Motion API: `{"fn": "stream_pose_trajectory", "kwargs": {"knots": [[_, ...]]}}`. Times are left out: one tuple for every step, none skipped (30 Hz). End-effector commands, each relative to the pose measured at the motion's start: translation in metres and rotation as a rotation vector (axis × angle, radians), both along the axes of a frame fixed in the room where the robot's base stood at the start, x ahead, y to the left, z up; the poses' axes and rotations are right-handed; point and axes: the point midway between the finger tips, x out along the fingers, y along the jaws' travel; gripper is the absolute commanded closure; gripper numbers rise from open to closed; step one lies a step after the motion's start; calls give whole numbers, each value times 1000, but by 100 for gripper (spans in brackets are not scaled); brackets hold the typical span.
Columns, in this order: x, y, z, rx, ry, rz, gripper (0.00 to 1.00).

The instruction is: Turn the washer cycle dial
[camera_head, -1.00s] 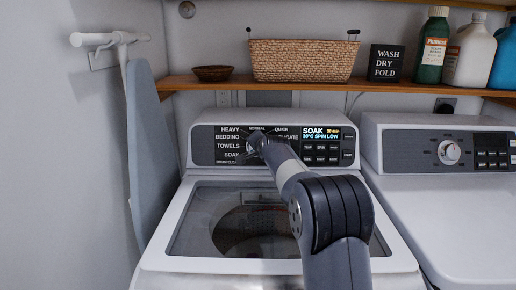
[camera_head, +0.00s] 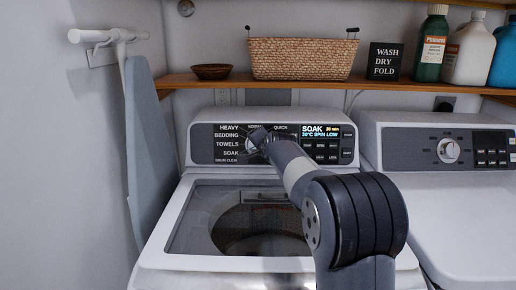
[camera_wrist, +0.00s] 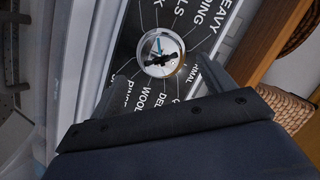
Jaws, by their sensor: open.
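The washer cycle dial (camera_wrist: 174,47) is a round silver knob with a blue mark, ringed by cycle names on the dark panel in the wrist view. In the head view the dial (camera_head: 250,146) is mostly hidden behind my gripper (camera_head: 260,137). My gripper is open in the wrist view (camera_wrist: 157,85), its dark fingers to either side below the dial. The dial lies just beyond the gap; I cannot tell whether a finger touches it. The washer display (camera_head: 320,131) reads SOAK, 30°C, SPIN LOW.
The washer's glass lid (camera_head: 195,225) is closed below the panel. A dryer (camera_head: 440,210) with its own dial (camera_head: 448,150) stands at right. A wooden shelf (camera_head: 210,84) with a wicker basket (camera_head: 300,59) runs above. An ironing board (camera_head: 148,150) leans at left.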

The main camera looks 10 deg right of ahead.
Motion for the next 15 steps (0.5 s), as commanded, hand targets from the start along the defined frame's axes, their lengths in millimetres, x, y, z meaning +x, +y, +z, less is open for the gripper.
{"fn": "stream_pose_trajectory", "kwargs": {"knots": [[-9, -1, 4, 0, -2, -1, 23], [-13, -1, 6, 0, -1, 0, 23], [-19, -1, 8, 0, -2, -1, 23], [-23, -1, 9, -1, -1, 0, 23], [-27, -2, 11, -1, -1, 0, 23], [-32, -2, 13, -1, -1, 0, 23], [-35, -2, 14, -1, -1, 0, 23], [-37, -2, 15, -1, -1, 0, 23], [-40, -2, 16, -1, -1, 0, 23], [-42, -2, 17, 0, 0, 0, 23], [-44, -2, 17, 0, 0, 0, 23], [-46, -2, 18, 0, 0, 0, 23], [-47, -2, 19, 0, 0, 0, 23], [-48, -2, 19, 0, 0, 0, 23], [-48, -2, 19, 0, 0, 0, 23]]}}
